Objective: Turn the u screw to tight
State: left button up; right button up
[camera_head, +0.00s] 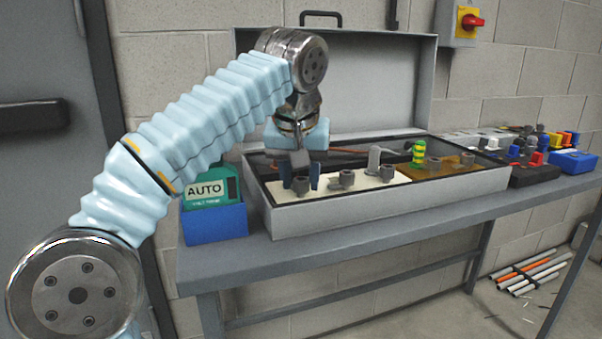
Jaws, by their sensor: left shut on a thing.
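My left gripper (300,176) reaches down from above into the open grey case, at the left end of its pale panel (325,204). Its two blue fingers are shut on a dark grey screw (300,186), one finger on each side. Similar grey screws stand to the right on the panel, one beside the gripper (347,178) and one further right (386,173). Any letters that mark the screws are too small to read, so I cannot tell by label which is the u screw. My right gripper is not in view.
The grey case (345,208) stands on a grey bench (300,247), its lid (375,75) raised behind. A green AUTO card (208,190) stands in a blue holder (215,224) at left. A green-yellow piece (419,152) stands inside the case. More coloured parts lie right.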

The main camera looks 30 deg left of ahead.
pick_arm(q)
jog(key=shift+a+r+m+h+p, duration=0.15)
jog(key=shift+m+h+p, duration=0.3)
jog(key=shift+m, duration=0.65)
jog(key=shift+m+h, duration=0.25)
jog(key=shift+m, duration=0.35)
jog(key=o, duration=0.9)
jog(key=shift+s+p+v, duration=0.15)
jog(key=shift+p+v, duration=0.75)
jog(key=shift+v, duration=2.5)
jog(key=shift+s+p+v, duration=0.1)
jog(key=shift+p+v, duration=0.8)
jog(key=shift+v, duration=2.5)
